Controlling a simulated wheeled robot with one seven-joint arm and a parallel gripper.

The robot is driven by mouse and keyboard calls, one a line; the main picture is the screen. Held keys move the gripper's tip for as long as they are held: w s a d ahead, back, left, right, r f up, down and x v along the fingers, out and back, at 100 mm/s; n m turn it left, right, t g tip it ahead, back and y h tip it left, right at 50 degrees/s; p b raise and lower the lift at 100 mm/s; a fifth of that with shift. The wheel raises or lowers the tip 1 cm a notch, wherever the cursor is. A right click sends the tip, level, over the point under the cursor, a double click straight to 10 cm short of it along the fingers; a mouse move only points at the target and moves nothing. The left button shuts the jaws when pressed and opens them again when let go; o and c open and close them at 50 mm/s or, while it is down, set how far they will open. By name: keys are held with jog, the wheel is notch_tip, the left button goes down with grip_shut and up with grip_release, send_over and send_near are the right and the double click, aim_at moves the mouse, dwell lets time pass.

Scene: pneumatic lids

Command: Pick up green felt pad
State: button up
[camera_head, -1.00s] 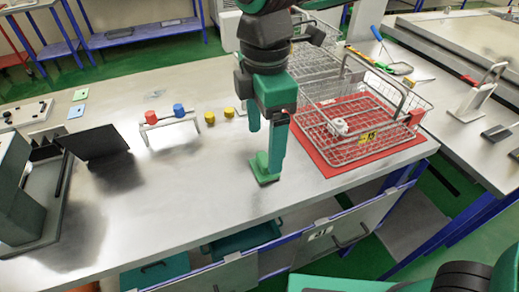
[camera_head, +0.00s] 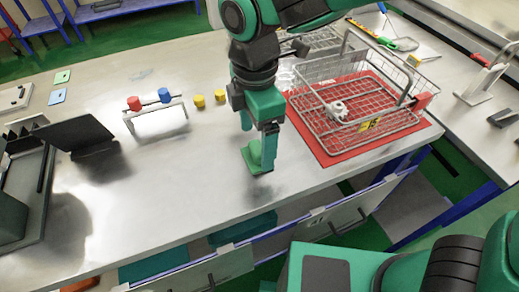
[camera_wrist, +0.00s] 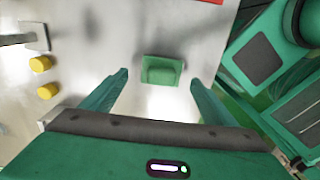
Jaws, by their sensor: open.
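A small green felt pad (camera_wrist: 162,70), with a raised middle and flat rim, lies on the steel worktop. In the wrist view it sits between and slightly beyond my fingertips. In the head view the pad (camera_head: 252,158) shows near the front edge of the worktop, partly hidden by a finger. My gripper (camera_wrist: 158,78) is open and empty, pointing down with one finger on each side of the pad. A gap shows between each finger and the pad in the wrist view. The height left above the worktop is hard to tell.
A wire basket (camera_head: 388,82) on a red mat (camera_head: 331,159) stands to the right. Left are a small rack (camera_head: 150,106) with red and blue knobs, two yellow cylinders (camera_head: 199,101) and a dark tilted panel (camera_head: 78,133). Bare worktop (camera_head: 170,200) surrounds the pad on the left.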

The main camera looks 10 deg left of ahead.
aim_at(257, 146)
jog(key=shift+f, duration=1.7)
jog(key=c, duration=1.1)
jog(key=shift+c, duration=0.2)
jog(key=shift+r, duration=0.15)
notch_tip(257, 146, up, 4)
jog(key=shift+f, duration=0.1)
jog(key=s+a+r, duration=0.7)
jog(key=s, duration=0.2)
jog(key=shift+a, duration=0.25)
